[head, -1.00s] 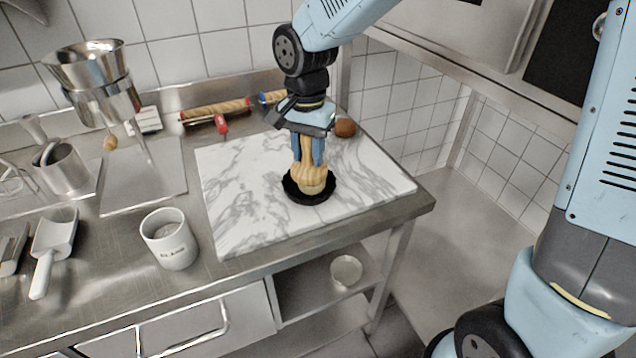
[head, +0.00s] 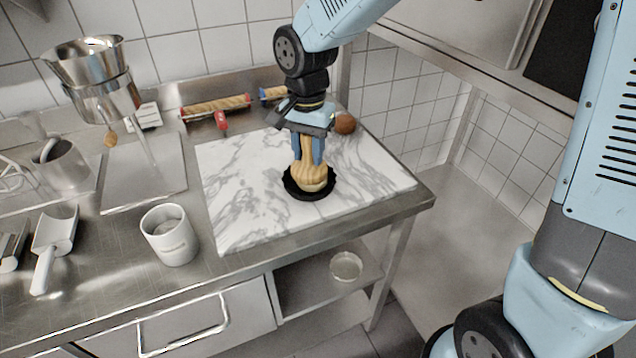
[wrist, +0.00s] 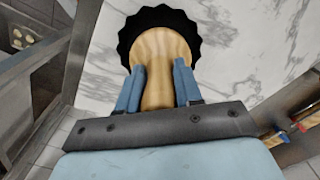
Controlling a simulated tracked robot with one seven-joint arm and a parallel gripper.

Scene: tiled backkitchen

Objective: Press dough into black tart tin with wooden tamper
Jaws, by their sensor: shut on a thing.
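The black tart tin (head: 291,188) with a fluted rim sits on the marble slab. The wooden tamper (head: 309,174) stands about upright in my gripper (head: 309,150), its wide end low over or in the tin. In the wrist view the tamper (wrist: 160,60) lies between both fingers of my gripper (wrist: 158,85), and the tin (wrist: 150,18) shows around its far end. The tamper covers the middle of the tin, so I cannot see the dough or tell whether the tamper touches it.
The marble slab (head: 240,185) has free room left of the tin. A brown ball-like thing (head: 345,124) is at the slab's back edge. A white pot (head: 169,236) stands left of the slab. Rolling pins (head: 215,108) lie behind. A funnel on a stand (head: 100,80) is at the back left.

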